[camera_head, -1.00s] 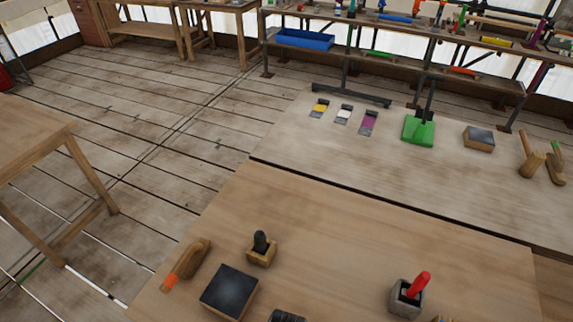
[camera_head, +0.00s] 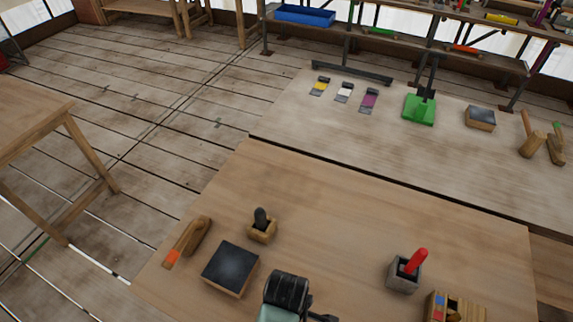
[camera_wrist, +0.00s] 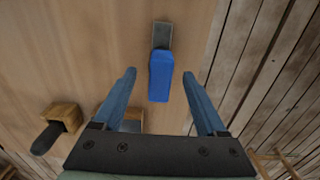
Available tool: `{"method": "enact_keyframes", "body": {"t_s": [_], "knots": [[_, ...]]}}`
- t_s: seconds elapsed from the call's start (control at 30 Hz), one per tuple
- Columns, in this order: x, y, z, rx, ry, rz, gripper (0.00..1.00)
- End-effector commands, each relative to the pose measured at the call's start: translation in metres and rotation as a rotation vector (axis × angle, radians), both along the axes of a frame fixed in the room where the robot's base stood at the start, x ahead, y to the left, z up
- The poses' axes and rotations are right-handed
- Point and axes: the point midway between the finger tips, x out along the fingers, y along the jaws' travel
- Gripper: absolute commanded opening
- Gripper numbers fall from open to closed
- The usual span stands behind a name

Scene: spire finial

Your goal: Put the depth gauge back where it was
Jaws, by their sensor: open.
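A blue-handled tool (camera_wrist: 161,76) with a flat grey metal end lies on the wooden tabletop (camera_wrist: 105,35) in the wrist view, near the table's edge. I cannot tell for certain whether it is the depth gauge, and I do not see it in the head view. My gripper (camera_wrist: 160,75) is open, with one blue finger on each side of the blue part in the picture and visible gaps to both. I cannot tell how far above it the fingers are. In the head view part of my arm shows at the bottom edge, with the fingertips hidden.
On the near table stand a dark-topped block (camera_head: 230,268), a wooden holder with a black handle (camera_head: 262,228), an orange-ended wooden tool (camera_head: 187,243), a grey holder with a red handle (camera_head: 404,274) and a slotted wooden box (camera_head: 455,308). The table's middle is clear.

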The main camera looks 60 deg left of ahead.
Motion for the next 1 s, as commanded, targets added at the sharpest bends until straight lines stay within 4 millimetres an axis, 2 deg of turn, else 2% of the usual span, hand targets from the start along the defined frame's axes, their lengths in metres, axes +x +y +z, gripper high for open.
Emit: {"method": "enact_keyframes", "body": {"t_s": [0.1,0.3,0.63,0.7,0.77,0.87,0.97,1.0], "knots": [[0.001,0.000,0.024,0.002,-0.003,-0.001,0.74],[0.001,0.000,0.050,0.001,-0.001,-0.001,0.74],[0.000,0.000,0.058,-0.001,0.001,-0.001,0.74],[0.006,0.002,0.061,0.012,-0.015,-0.017,0.74],[0.020,0.007,0.070,0.044,-0.056,-0.063,0.74],[0.068,0.019,0.104,0.161,-0.193,-0.219,0.74],[0.136,0.026,0.167,0.353,-0.389,-0.448,0.74],[0.163,0.024,0.199,0.445,-0.471,-0.543,0.74]]}}
